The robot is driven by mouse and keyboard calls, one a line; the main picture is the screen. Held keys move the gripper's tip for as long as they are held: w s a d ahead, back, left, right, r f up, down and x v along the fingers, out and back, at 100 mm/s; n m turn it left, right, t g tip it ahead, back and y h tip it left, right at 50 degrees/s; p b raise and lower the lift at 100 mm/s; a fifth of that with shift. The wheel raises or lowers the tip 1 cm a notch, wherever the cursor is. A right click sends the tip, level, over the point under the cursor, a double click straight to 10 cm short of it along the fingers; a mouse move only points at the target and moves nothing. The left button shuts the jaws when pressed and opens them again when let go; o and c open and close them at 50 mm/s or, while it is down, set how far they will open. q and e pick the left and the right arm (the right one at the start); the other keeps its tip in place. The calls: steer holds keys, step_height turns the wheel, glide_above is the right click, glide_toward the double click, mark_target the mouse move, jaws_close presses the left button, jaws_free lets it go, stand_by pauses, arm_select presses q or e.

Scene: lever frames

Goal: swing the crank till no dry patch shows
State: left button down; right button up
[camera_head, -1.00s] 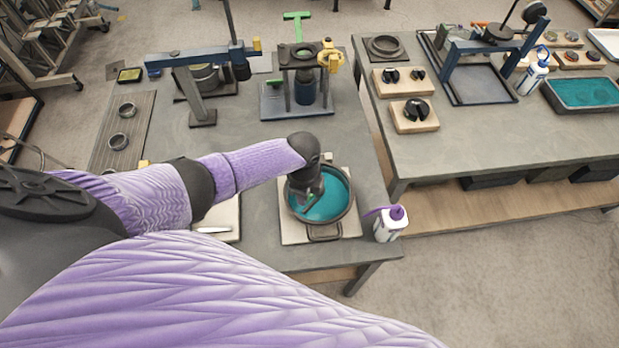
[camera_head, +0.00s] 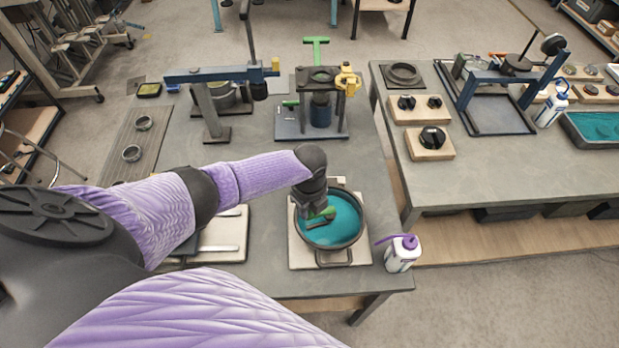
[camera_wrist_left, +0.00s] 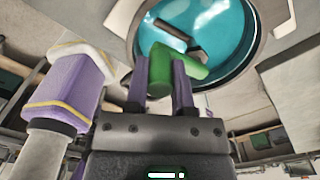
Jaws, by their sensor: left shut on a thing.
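A dark round pan (camera_head: 332,247) with a teal coating or liquid (camera_head: 345,222) inside stands on a pale board. The pan also shows in the left wrist view (camera_wrist_left: 262,48), its floor teal. My left gripper (camera_head: 317,208) reaches down into the pan from above. It is shut on a green grip (camera_head: 328,212), also clear between the fingers in the left wrist view (camera_wrist_left: 160,68). A dark bar (camera_wrist_left: 172,30) lies past the grip, over the teal; I take this to be the crank. My gripper and arm hide part of the pan's left side. No dry patch is clearly visible.
A white bottle with a purple cap (camera_head: 402,255) stands right of the pan. A blue lever frame (camera_head: 215,75) and a press with a green T-handle (camera_head: 318,75) stand behind. A pale board with a metal tool (camera_head: 218,249) lies left. The right-hand table (camera_head: 500,175) is clear in front.

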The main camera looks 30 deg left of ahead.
arm_select(q)
steer(key=shift+c, duration=2.4)
jaws_free()
steer(key=shift+r, duration=0.15)
step_height(320, 180, up, 10)
steer(key=shift+f+p, duration=0.15)
steer(key=shift+p, duration=1.05)
